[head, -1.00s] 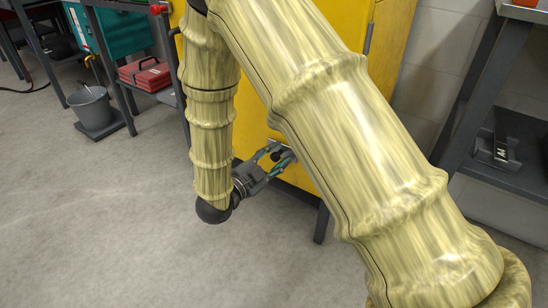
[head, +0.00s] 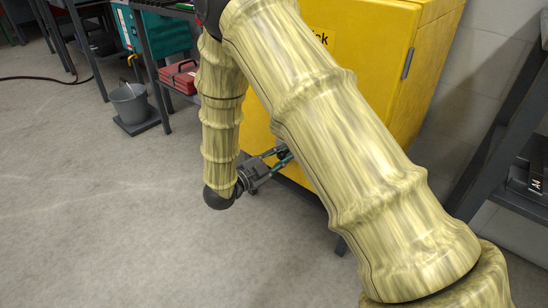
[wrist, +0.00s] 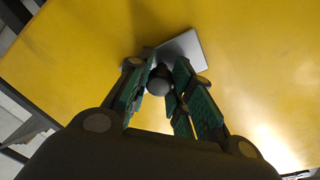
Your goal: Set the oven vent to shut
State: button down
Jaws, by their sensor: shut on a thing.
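The yellow cabinet (head: 368,58), which seems to be the oven, stands behind my arm. In the wrist view its yellow face (wrist: 85,60) carries a grey plate (wrist: 188,48) and a dark round knob (wrist: 159,82) in front of it, seemingly the vent control. My gripper (wrist: 163,84) is shut on the dark knob, one finger on each side. In the head view my gripper (head: 278,158) is low at the cabinet's front, and the knob's setting cannot be read. My arm hides much of the cabinet front.
A grey bucket (head: 130,101) stands left on a dark base. A red toolbox (head: 180,77) sits on a low shelf near a teal box (head: 165,32). A dark rack (head: 500,160) stands at the right. Grey floor (head: 90,210) is clear at the left.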

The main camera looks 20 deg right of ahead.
jog(key=shift+w+a, duration=0.1)
jog(key=shift+a, duration=0.1)
jog(key=c, duration=1.2)
grip_release()
jog(key=shift+w+a, duration=0.1)
jog(key=shift+d, duration=0.2)
jog(key=v, duration=1.2)
